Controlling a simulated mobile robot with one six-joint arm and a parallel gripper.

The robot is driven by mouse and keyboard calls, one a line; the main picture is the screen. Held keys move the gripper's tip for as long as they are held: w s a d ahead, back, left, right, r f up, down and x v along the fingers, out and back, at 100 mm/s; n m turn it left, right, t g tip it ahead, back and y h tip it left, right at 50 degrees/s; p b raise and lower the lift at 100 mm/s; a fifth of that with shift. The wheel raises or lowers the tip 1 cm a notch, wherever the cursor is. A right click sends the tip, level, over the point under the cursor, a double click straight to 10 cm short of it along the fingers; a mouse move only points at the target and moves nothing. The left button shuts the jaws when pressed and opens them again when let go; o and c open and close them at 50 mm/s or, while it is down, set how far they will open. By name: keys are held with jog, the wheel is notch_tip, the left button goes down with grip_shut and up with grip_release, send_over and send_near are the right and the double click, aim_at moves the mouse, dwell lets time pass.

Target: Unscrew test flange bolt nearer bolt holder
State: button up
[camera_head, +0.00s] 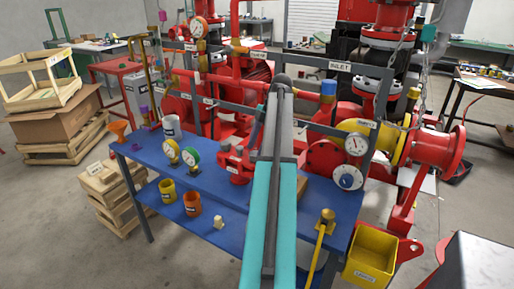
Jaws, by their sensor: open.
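A round red flange plate (325,157) stands at the right end of the blue bench, beside a white-faced gauge; it may be the test flange, but I read no label on it. Its bolts are too small to make out. I cannot pick out a bolt holder; a brown block (302,186) shows partly behind my arm on the bench. My teal and grey arm rises through the middle of the view, in front of the bench, and bends at a dark joint near the top. My gripper is not visible; the arm hides part of the bench.
The blue bench (210,178) carries a red vise (237,165), gauges and a grey cup (171,126). Yellow and orange cups stand on its lower shelf. A yellow bin (370,254) is at the right front. Red pipework and frame bars crowd behind. Open floor lies at left front.

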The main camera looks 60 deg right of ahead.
jog(key=shift+w+r+p, duration=0.2)
jog(key=shift+r+p, duration=0.4)
jog(key=shift+r, duration=0.35)
jog(key=shift+s+a+f+p, duration=0.1)
jog(key=shift+s+a+p, duration=0.1)
jog(key=shift+s+a, duration=0.25)
jog(key=shift+s+a+f+p, duration=0.1)
jog(key=shift+s+a+p, duration=0.1)
jog(key=shift+a, duration=0.45)
jog(key=s+a+r+p, duration=0.1)
jog(key=s+a+p, duration=0.4)
jog(key=s+a, duration=0.3)
jog(key=shift+a, duration=1.55)
